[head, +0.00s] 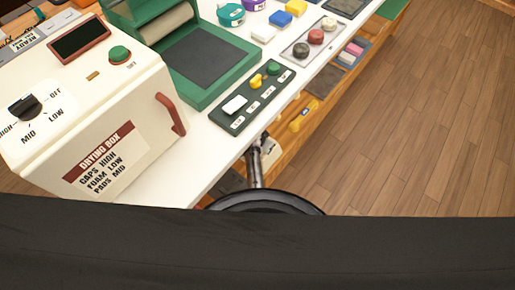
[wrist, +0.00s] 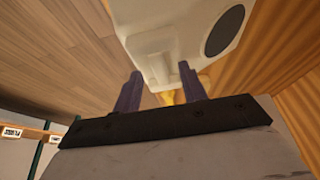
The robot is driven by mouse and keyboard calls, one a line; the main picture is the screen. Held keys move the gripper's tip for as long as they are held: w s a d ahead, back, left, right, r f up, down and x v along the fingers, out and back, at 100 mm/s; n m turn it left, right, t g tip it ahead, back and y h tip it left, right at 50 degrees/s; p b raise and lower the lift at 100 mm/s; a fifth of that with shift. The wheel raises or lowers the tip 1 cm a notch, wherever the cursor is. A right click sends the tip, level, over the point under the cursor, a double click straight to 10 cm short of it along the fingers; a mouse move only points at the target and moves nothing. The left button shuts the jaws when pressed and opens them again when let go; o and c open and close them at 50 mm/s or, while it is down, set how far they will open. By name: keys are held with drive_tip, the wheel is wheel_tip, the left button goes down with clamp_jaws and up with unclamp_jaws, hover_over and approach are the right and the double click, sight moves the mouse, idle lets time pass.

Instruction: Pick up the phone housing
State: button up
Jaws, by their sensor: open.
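A cream, rounded body with a dark round disc, which looks like the phone housing (wrist: 165,32), fills the top of the wrist view. My gripper (wrist: 160,68) is open, with its two dark purple fingers pointing at the housing. The fingertips overlap the housing's lower edge in the picture, and a cream part shows between them. I cannot tell whether they touch it. In the head view, a small pale shape (head: 270,152) shows at the end of my grey arm, beside the table's shelf. I cannot tell whether it is housing or gripper.
A wooden shelf (head: 285,152) under the white tabletop (head: 165,180) holds a yellow item (head: 303,116). A cream drying box (head: 105,130), a green press (head: 205,60) and a button panel (head: 255,97) stand on top. The wooden floor (head: 420,110) at right is clear.

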drive_tip(key=shift+f, duration=0.15)
clamp_jaws()
drive_tip(key=shift+w+r, duration=0.1)
drive_tip(key=shift+r, duration=0.1)
idle(0.4)
